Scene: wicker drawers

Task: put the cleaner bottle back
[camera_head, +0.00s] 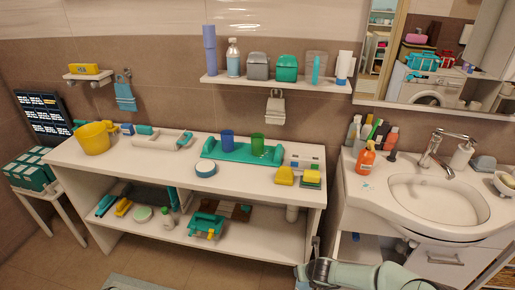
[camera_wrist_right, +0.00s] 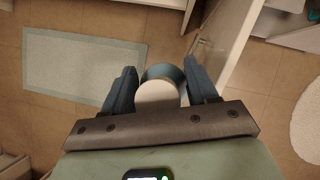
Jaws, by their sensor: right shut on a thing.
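My right gripper (camera_wrist_right: 160,92) is shut on a round, pale thing (camera_wrist_right: 158,94) with a blue-grey rim, seen end-on between the fingers in the right wrist view. I cannot tell from this angle whether it is the cleaner bottle. In the head view my right arm comes in at the bottom, in front of the gap between shelf unit and sink cabinet; what it holds is not clear there. An orange bottle (camera_head: 366,159) stands upright on the sink counter, apart from my gripper. My left gripper is not in view.
The white shelf unit (camera_head: 200,182) holds cups, a yellow pitcher (camera_head: 95,138) and cleaning things. A wall shelf (camera_head: 280,83) carries several containers. The sink (camera_head: 440,200) is at the right. A mat (camera_wrist_right: 82,66) lies on the floor, and a cabinet panel is close beside my right gripper.

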